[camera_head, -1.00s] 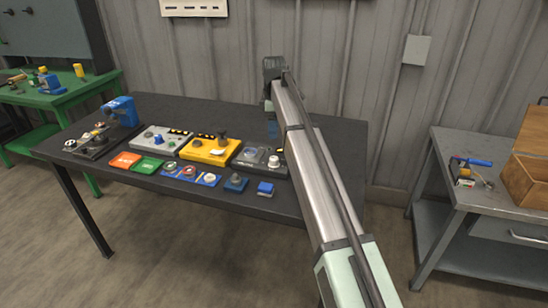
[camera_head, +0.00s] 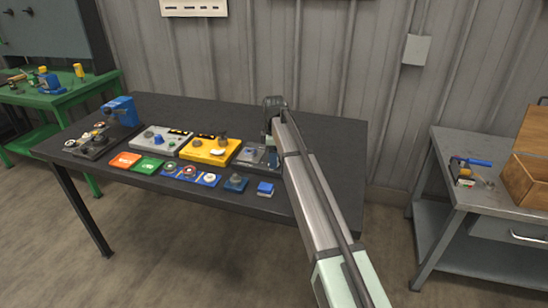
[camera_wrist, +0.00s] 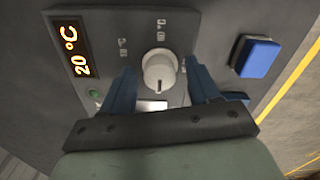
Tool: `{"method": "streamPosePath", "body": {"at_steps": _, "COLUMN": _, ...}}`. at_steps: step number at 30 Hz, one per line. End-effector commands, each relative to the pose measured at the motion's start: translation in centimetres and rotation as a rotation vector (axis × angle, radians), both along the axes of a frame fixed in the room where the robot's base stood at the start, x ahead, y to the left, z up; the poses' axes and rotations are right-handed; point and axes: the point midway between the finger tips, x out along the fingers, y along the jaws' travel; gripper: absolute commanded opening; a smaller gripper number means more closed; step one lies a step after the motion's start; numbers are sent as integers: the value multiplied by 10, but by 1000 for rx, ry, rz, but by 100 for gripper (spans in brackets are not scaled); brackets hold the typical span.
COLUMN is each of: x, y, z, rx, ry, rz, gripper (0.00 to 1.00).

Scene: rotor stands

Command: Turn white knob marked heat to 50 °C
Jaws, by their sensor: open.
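The white knob (camera_wrist: 159,70) sits on a grey panel (camera_wrist: 200,22) in the wrist view. A dark mark on the knob points toward the bottom of the picture. The panel's display (camera_wrist: 75,50) reads 20 °C in orange. Small markings lie around the knob, too blurred to read. My gripper (camera_wrist: 161,76) is open, with one blue finger on each side of the knob; I cannot tell whether they touch it. In the head view my gripper (camera_head: 271,132) is over the right end of the dark table, and the arm partly hides the panel there.
On the table (camera_head: 335,150), a yellow box (camera_head: 222,157) and a light grey box (camera_head: 148,147) stand left of my arm. Several small coloured modules line the front.

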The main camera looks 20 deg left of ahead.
Motion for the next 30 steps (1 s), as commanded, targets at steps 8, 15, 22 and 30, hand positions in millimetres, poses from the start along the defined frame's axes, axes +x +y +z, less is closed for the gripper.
{"method": "streamPosePath", "body": {"at_steps": 8, "x": 0, "y": 0, "z": 0, "rx": 0, "ry": 0, "rz": 0, "gripper": 58}}
{"method": "streamPosePath", "body": {"at_steps": 15, "x": 0, "y": 0, "z": 0, "rx": 0, "ry": 0, "rz": 0, "gripper": 35}}
{"method": "streamPosePath", "body": {"at_steps": 22, "x": 0, "y": 0, "z": 0, "rx": 0, "ry": 0, "rz": 0, "gripper": 13}}
{"method": "streamPosePath", "body": {"at_steps": 30, "x": 0, "y": 0, "z": 0, "rx": 0, "ry": 0, "rz": -10, "gripper": 5}}
